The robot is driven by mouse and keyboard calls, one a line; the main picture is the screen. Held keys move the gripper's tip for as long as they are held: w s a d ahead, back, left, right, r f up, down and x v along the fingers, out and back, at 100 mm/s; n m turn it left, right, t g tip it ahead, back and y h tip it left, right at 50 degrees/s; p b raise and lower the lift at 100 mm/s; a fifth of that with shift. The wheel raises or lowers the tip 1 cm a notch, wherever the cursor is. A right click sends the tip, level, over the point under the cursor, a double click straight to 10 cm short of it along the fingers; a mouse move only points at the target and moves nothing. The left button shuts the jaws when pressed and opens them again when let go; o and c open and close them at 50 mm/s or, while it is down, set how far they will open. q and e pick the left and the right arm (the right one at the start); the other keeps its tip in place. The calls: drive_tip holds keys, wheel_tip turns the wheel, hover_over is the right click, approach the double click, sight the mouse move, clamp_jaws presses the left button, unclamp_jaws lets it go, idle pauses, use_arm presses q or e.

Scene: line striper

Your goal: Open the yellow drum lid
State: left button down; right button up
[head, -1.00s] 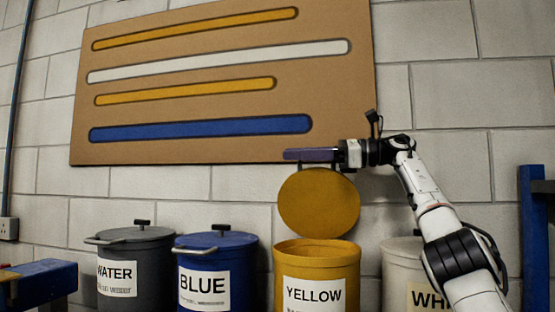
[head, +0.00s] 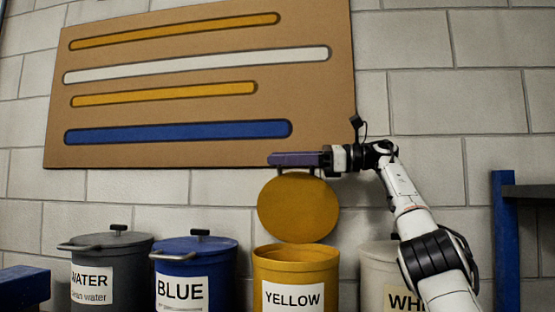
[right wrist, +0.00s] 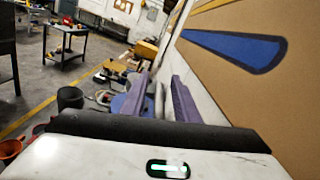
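The yellow drum (head: 296,262) stands with its mouth uncovered. Its round yellow lid (head: 298,210) stands nearly upright above the drum's back rim. My right gripper (head: 295,159) is at the lid's top edge, its purple fingers pointing left along the wall. Two short posts of the lid's handle (head: 318,172) show below the fingers; the rest is hidden. In the right wrist view the two fingers (right wrist: 160,98) are apart, with a pale bar-like shape in the gap, seemingly the handle. I see no firm grip on it. My left gripper is out of view.
The closed grey water drum (head: 112,245) and blue drum (head: 195,250) stand to the left. The white drum (head: 378,262) is partly behind my right arm. A painted board (head: 200,150) hangs on the wall just above. A blue post (head: 505,240) stands at right.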

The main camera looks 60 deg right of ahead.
drive_tip(key=v, duration=0.6)
drive_tip(key=shift+s, duration=0.15)
idle(0.3)
